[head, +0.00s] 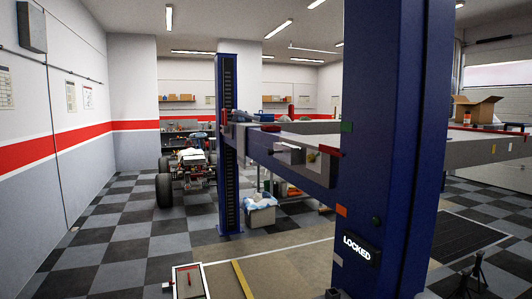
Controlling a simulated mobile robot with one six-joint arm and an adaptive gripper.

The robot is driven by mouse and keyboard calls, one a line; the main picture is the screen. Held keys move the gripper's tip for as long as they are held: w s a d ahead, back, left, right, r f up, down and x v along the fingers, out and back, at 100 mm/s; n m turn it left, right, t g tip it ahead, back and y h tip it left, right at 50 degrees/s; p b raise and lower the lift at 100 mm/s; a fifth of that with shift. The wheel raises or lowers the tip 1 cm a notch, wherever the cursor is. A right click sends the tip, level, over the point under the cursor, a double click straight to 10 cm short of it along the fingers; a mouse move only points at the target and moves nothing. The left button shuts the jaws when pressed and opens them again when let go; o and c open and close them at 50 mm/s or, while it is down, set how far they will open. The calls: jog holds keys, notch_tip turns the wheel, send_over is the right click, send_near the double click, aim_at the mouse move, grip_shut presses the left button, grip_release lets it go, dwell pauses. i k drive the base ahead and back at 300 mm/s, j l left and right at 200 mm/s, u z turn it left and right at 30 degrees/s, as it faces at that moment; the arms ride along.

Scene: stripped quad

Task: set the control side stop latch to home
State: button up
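A dark blue lift post (395,130) stands close in the foreground, right of centre. My gripper is not clearly in view.
A shallow light tray (177,293) with a red piece in it is at the bottom. A wheeled chassis (193,165) and a bin (261,212) stand beyond. A cardboard box (475,107) sits at right. Checkered floor (110,235) is clear on the left.

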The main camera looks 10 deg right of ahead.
aim_at(270, 152)
jog(key=i+j, duration=0.35)
jog(key=j, duration=0.15)
jog(key=i+j, duration=0.75)
jog(key=j, duration=0.2)
jog(key=i+l+z, duration=0.1)
jog(key=i, duration=0.7)
jog(key=i+l, duration=0.15)
jog(key=i, duration=0.65)
jog(key=z, duration=0.05)
